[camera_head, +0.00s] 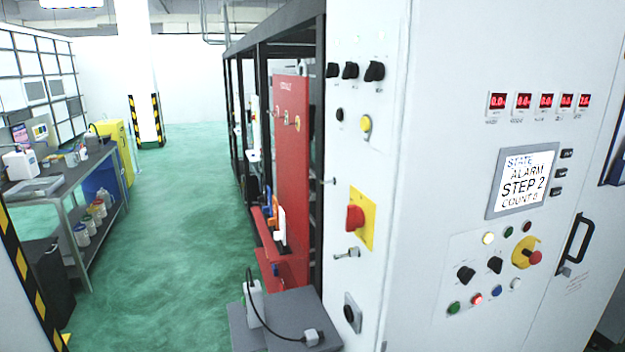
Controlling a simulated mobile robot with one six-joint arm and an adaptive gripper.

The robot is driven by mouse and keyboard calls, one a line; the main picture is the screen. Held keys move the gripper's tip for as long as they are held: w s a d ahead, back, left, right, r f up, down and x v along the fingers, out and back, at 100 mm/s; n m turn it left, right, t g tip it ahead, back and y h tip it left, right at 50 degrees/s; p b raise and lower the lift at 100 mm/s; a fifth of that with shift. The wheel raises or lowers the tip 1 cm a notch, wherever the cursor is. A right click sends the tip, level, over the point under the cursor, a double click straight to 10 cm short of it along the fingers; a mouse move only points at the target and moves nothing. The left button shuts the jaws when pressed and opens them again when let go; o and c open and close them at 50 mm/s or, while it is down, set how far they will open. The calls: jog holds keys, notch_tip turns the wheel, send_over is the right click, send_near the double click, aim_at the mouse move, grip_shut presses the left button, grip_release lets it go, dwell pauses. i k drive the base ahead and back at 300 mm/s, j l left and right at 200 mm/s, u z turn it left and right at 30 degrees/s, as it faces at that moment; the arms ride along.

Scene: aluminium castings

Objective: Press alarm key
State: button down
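A white control cabinet (470,60) fills the right side. Its screen (526,180) reads STATE, ALARM, STEP 2, COUNT and a digit I cannot read surely. A column of small dark keys (561,173) sits right of the screen; their labels are too small to read, so I cannot tell which is the alarm key. Below are a white button (488,238), a green button (508,232), a dark red button (527,226), a lit red button (477,299) and a blue button (496,291). A red emergency stop (535,257) sits on yellow. My gripper is not in view.
A black door handle (578,240) sticks out at right. The cabinet's side face has a red switch (355,217) on a yellow plate. A grey box (285,318) stands at its foot. A workbench (60,180) is at left, with open green floor (180,230) between.

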aim_at(561, 172)
jog(key=z, duration=1.25)
